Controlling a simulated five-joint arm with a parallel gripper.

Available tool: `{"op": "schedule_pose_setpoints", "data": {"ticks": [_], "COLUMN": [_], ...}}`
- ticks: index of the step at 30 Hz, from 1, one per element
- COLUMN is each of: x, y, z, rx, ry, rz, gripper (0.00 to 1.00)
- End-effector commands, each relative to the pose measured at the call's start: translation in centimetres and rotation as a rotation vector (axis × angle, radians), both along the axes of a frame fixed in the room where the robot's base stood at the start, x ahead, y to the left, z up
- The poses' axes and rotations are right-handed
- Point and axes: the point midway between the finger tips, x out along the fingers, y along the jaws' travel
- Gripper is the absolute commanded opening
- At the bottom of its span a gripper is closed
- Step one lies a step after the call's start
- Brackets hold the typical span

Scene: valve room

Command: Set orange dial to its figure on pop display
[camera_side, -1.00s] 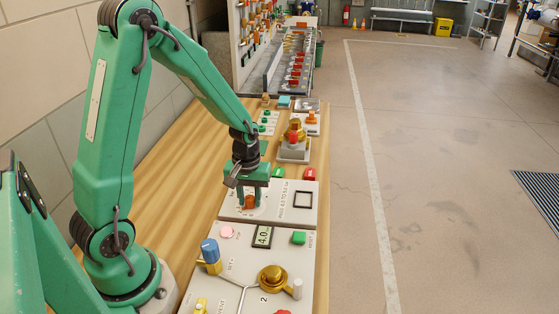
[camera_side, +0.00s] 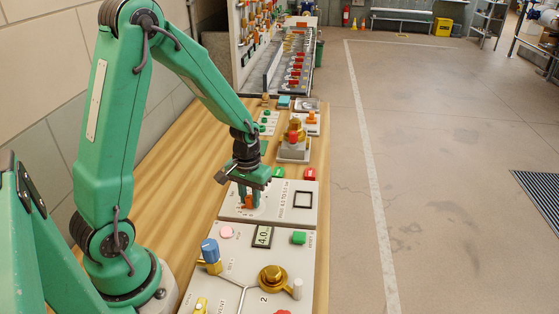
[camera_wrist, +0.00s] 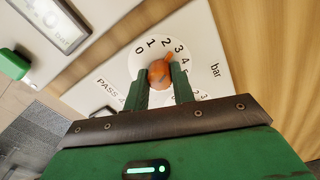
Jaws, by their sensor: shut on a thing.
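The orange dial (camera_wrist: 160,72) sits on a white round scale (camera_wrist: 144,58) with figures from 0 upward. Its small nub points up and right, roughly between the 2 and the 3. In the side view the dial (camera_side: 249,202) shows low between my fingers. My gripper (camera_wrist: 161,88) is shut on the dial, one green finger on each side. It also shows in the side view (camera_side: 249,199), above the panel. A small display (camera_side: 262,236) on the nearer panel reads about 4.0. A display (camera_wrist: 52,22) shows at the wrist view's top left, its figures blurred.
The nearer panel holds a blue-capped lever (camera_side: 210,251), a brass knob (camera_side: 273,277) and a green button (camera_side: 299,237). Bare wood (camera_side: 180,160) lies left.

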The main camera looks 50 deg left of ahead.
Motion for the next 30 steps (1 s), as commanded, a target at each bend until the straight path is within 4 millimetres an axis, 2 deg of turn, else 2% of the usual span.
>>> {"op": "schedule_pose_setpoints", "data": {"ticks": [18, 30], "x": [-0.14, -0.14], "y": [0.18, 0.22], "z": [0.03, 0.02], "rx": [-0.005, -0.007], "ry": [0.016, 0.017], "rz": [-0.546, -0.701], "gripper": [0.02, 0.02]}}
